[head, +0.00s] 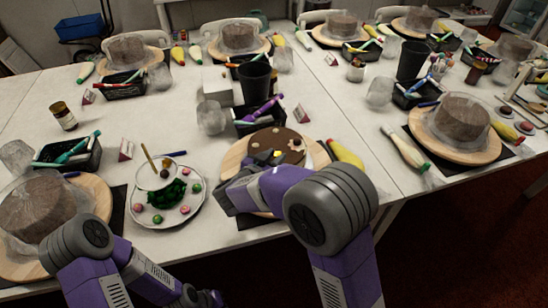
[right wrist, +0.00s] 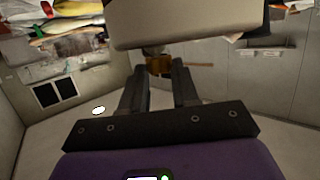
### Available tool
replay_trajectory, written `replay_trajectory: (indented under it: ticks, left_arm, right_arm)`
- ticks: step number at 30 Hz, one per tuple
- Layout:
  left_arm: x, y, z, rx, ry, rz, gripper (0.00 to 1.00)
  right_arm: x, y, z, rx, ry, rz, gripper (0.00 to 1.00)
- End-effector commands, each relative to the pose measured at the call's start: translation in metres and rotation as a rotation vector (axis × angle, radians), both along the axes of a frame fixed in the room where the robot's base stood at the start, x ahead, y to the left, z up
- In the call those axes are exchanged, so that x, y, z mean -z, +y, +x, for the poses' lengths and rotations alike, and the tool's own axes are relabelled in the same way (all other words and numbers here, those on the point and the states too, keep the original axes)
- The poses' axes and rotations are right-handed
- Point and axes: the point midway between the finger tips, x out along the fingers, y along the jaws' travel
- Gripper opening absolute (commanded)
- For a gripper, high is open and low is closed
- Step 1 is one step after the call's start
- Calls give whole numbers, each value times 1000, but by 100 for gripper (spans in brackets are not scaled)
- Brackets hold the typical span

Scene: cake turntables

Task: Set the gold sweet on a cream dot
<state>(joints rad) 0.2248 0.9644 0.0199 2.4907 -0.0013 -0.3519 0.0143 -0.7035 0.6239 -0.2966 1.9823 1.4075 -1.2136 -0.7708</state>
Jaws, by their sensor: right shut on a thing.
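The brown cake (head: 285,137) sits on a round wooden turntable (head: 232,157) at the middle of the near table. Small pale and yellowish dots show on its top, too small to tell apart surely. My right gripper (head: 226,188) is low at the cake's near left side, and its arm covers the front of the cake and board. In the right wrist view its two fingers are shut on the gold sweet (right wrist: 160,65), at the fingertips, just below a large pale surface.
A white plate (head: 187,219) with pink and green balls and a glass bowl stands left of the cake. A black tray of pens (head: 245,128), a dark cup (head: 254,84) and a yellow piping bag (head: 345,154) are close around it. Other wrapped cakes stand farther off.

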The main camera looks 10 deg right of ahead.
Motion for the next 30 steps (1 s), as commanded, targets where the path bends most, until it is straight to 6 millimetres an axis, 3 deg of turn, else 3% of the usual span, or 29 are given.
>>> replay_trajectory:
  ticks: [20, 21, 27, 30]
  left_arm:
    - [4, 0, 0, 0, 0, 0, 0]
    - [4, 0, 0, 0, 0, 0, 0]
    - [4, 0, 0, 0, 0, 0, 0]
    - [4, 0, 0, 0, 0, 0, 0]
  right_arm:
    - [12, 0, 0, 1, 1, 0, 0]
    - [13, 0, 0, 0, 0, 0, 31]
    - [12, 0, 0, 0, 0, 0, 59]
    - [12, 0, 0, 0, 0, 0, 59]
